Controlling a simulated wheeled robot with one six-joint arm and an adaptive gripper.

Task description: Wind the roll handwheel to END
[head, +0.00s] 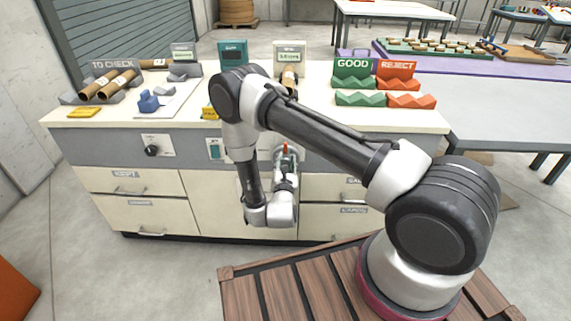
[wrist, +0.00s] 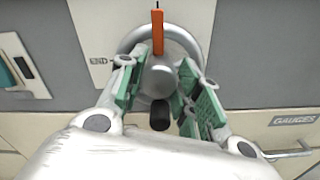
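The roll handwheel shows in the wrist view as a silver wheel with a pale rim (wrist: 128,42), a round hub and a black knob (wrist: 160,115) at its lower side. An orange pointer (wrist: 157,32) stands upright over the wheel's top. The END label (wrist: 98,60) is on the plate left of the wheel. My gripper (wrist: 156,70) is open in front of the wheel, its green-padded fingers apart on either side of the hub and knob. I cannot tell whether a finger touches them. In the head view my gripper (head: 287,158) is at the cabinet front, and my arm hides most of the wheel.
A teal switch (wrist: 24,68) is left of the wheel, and a drawer handle (wrist: 292,150) is at lower right. A dark knob (head: 151,151) is farther left on the cabinet. Cardboard rolls (head: 120,82), GOOD (head: 353,72) and REJECT (head: 397,72) racks stand on the counter.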

